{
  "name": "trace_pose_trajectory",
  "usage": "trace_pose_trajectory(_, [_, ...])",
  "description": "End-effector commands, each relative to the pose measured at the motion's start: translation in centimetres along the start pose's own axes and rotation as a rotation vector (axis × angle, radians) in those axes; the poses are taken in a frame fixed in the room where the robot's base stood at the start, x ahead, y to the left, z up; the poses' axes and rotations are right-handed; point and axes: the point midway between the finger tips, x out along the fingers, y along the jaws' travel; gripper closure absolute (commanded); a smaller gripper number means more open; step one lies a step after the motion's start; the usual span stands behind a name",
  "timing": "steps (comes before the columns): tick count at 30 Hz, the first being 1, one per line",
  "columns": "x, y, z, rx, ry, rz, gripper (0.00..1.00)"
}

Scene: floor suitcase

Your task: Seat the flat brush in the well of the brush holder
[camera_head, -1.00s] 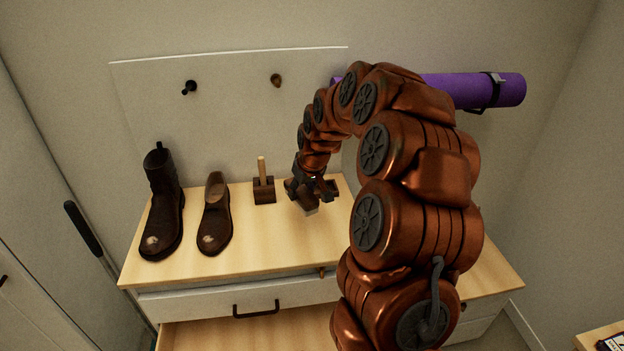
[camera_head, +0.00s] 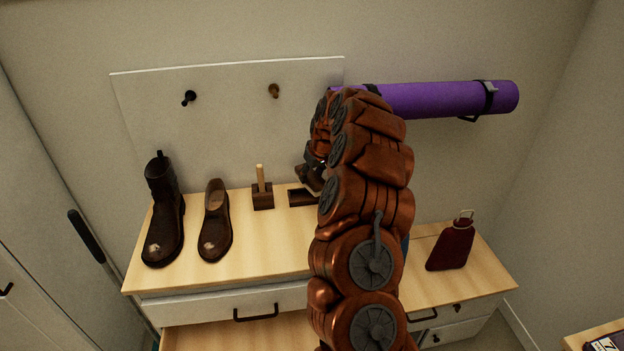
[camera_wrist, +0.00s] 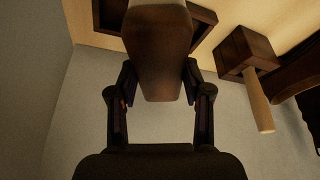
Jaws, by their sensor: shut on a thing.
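My gripper (camera_wrist: 160,82) is shut on the flat brush (camera_wrist: 163,45), a brown wooden piece held between the two fingers in the wrist view. In the head view my gripper (camera_head: 313,176) is mostly hidden behind my arm, close to a low dark open-topped box (camera_head: 299,198), which looks like the brush holder. The box's dark rim (camera_wrist: 202,17) shows behind the brush in the wrist view. The brush covers much of the box, so I cannot tell whether they touch or whether the brush is inside the well.
A dark block with an upright pale peg (camera_head: 262,198) stands just left of the box. A tall boot (camera_head: 165,215) and a low shoe (camera_head: 215,225) stand further left. A red flask (camera_head: 451,246) stands on the lower right surface. A purple roll (camera_head: 430,99) hangs on the wall.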

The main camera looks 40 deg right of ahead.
Motion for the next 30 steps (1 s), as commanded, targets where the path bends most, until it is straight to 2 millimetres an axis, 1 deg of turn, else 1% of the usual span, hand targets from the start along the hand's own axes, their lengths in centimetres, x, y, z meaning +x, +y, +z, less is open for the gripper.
trace_pose_trajectory(4, [0.1, 0.5, -0.6, -0.002, 0.004, 0.002, 0.95])
trace_pose_trajectory(8, [0.4, 0.6, -0.5, -0.001, 0.003, 0.001, 0.95])
trace_pose_trajectory(11, [1.3, 0.6, -0.1, -0.001, 0.000, 0.000, 0.95])
trace_pose_trajectory(15, [3.0, 0.6, 0.7, 0.000, -0.003, -0.001, 0.95])
trace_pose_trajectory(17, [3.4, 0.6, 0.8, 0.000, -0.001, 0.000, 0.95])
trace_pose_trajectory(30, [4.0, 0.7, 1.0, -0.001, 0.003, 0.002, 0.95])
